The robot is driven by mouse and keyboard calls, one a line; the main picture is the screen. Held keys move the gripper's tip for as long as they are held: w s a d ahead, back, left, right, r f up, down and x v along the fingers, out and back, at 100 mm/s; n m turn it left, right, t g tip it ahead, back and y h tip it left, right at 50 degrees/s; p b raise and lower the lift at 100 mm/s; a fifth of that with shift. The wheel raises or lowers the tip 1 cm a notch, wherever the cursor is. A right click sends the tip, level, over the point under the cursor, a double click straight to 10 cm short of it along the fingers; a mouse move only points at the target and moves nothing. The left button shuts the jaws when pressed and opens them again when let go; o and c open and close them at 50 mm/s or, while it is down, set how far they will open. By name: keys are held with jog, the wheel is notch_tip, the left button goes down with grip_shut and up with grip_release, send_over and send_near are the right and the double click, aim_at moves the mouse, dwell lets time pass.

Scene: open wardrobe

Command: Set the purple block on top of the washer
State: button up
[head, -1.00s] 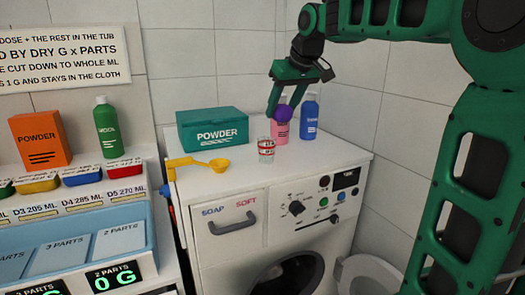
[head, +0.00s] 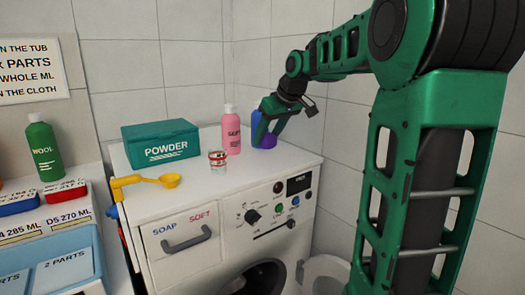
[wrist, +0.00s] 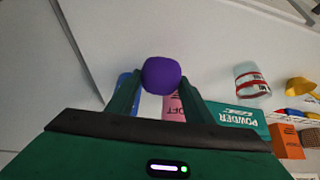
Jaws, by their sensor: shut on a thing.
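The purple block (head: 268,141), rounded in outline, is between the fingers of my gripper (head: 273,115). The wrist view shows the block (wrist: 161,73) at the fingertips of my gripper (wrist: 160,92), which is shut on it. In the head view the block is low over the back right of the white washer's top (head: 262,169), in front of the blue bottle (head: 256,124). I cannot tell whether the block touches the washer top.
A pink bottle (head: 231,132), a red-and-white measuring cup (head: 217,159), a teal powder box (head: 160,143) and a yellow scoop (head: 168,181) stand or lie on the washer. The wall is close behind. The front right of the washer top is clear.

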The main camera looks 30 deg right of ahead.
aim_at(268, 147)
jog(key=shift+d+f, duration=0.1)
jog(key=shift+f, duration=1.95)
jog(key=o, duration=1.2)
jog(key=v, duration=1.2)
jog(key=s+a+f+m+g, duration=0.2)
jog(key=s+f, duration=0.6)
jog(key=s, duration=0.1)
jog(key=s+a+f+m+g, duration=0.2)
jog(key=s+f+m, duration=0.1)
jog(key=s+f, duration=0.5)
jog(key=s+a+f+m+g, duration=0.2)
jog(key=s+f, duration=0.7)
jog(key=s, duration=0.3)
jog(key=shift+s+a+f+m+g, duration=0.15)
jog(key=shift+a+m+g, duration=0.15)
jog(key=shift+a+g, duration=0.1)
